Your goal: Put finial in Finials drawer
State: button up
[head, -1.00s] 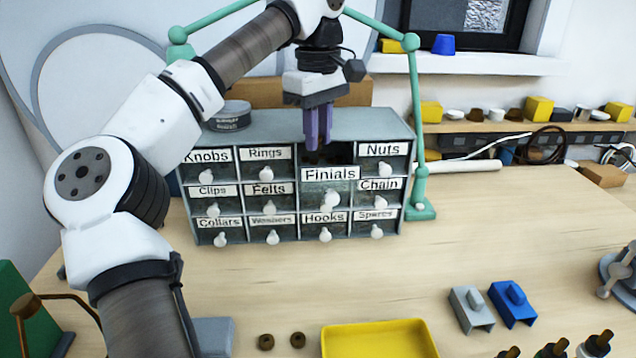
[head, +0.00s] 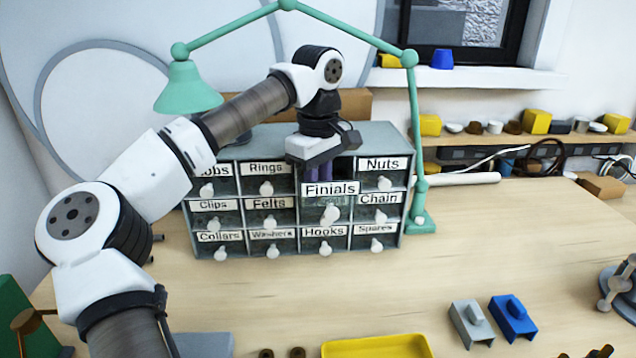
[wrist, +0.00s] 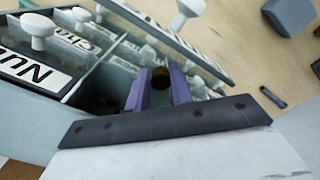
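The Finials drawer (head: 345,206) is pulled out of the grey cabinet (head: 255,150), its label and white knob facing front. My gripper (head: 320,174) points down behind the drawer's label, with its purple fingers partly hidden by the drawer front. In the wrist view, my gripper (wrist: 160,80) has a small dark brown round finial (wrist: 160,76) between its fingers, which appear to touch it on both sides. The fingers reach down into the open drawer space. Whether the finial touches the drawer's floor is hidden.
Nuts (head: 380,165), Rings (head: 266,170) and the other labelled drawers around it look closed. A green lamp arm (head: 414,130) stands close at the cabinet's right. A yellow tray (head: 380,347) and grey and blue parts lie at the front. The middle table is clear.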

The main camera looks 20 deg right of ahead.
jog(key=shift+o, duration=0.5)
jog(key=shift+r, duration=0.15)
notch_tip(320, 180, up, 12)
jog(key=p, duration=0.8)
jog(key=shift+p, duration=0.35)
